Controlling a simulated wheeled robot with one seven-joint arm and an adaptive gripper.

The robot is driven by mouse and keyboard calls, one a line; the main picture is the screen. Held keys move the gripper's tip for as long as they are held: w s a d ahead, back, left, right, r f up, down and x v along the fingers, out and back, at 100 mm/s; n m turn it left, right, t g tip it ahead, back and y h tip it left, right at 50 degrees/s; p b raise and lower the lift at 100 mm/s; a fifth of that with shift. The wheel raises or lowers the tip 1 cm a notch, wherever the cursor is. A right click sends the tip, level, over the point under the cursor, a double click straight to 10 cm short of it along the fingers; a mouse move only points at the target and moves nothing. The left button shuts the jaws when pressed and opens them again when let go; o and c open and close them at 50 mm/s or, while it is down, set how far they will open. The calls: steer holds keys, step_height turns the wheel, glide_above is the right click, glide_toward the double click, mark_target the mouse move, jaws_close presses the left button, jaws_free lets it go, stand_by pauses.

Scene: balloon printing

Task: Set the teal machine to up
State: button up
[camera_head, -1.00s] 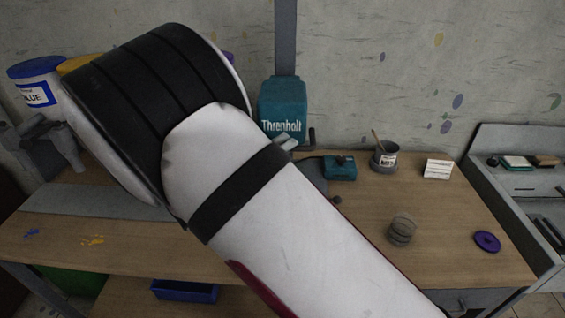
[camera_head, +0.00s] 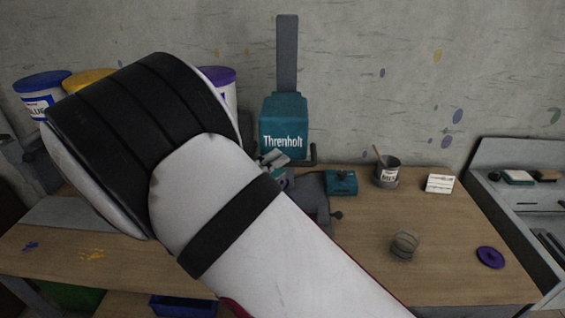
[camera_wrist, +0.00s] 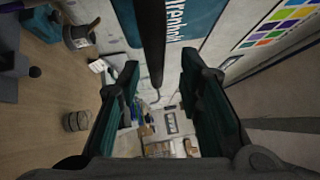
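The teal machine (camera_head: 283,127), marked "Threnholt", stands at the back of the workbench against the wall. A tall grey upright (camera_head: 287,52) rises behind it and a dark hooked bar (camera_head: 312,156) shows at its lower right. In the wrist view, part of the machine's teal face (camera_wrist: 190,18) shows at the top. My gripper (camera_wrist: 160,75) is open, its two fingers apart. A dark bar (camera_wrist: 152,45) reaches down into view between the fingers; I cannot tell whether they touch it. In the head view, my arm hides most of my gripper (camera_head: 274,160) and the area left of the machine.
A small teal box (camera_head: 341,183), a grey can (camera_head: 386,172), a white card (camera_head: 439,183), a round grey block (camera_head: 404,245) and a purple disc (camera_head: 491,257) sit on the bench (camera_head: 450,225). Paint buckets (camera_head: 42,92) stand at the back left.

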steer(key=v, duration=0.9)
steer(key=shift+a, duration=0.1)
steer(key=s+d+r+m+g+y, duration=0.1)
steer(key=s+d+r+m+g, duration=0.1)
steer(key=d+m+g, duration=0.35)
steer(key=s+d+r+m+g+y, duration=0.1)
steer(key=d+r+m+g+y, duration=0.15)
steer(key=d+m, duration=0.5)
steer(key=s+d+r+m+g+y, duration=0.15)
steer(key=d+m+g, duration=0.3)
steer(key=d, duration=0.45)
steer(key=s+d+r+m+t+y, duration=0.2)
steer(key=s+m, duration=0.6)
steer(key=m, duration=0.4)
steer(key=s+d+r+m+t+y, duration=0.2)
steer(key=s+d+r+m+y, duration=0.2)
steer(key=m, duration=0.9)
steer(key=s+r+y, duration=0.1)
steer(key=s+y, duration=0.2)
steer(key=s, duration=0.1)
steer(key=shift+d+t, duration=0.2)
steer(key=shift+t, duration=0.15)
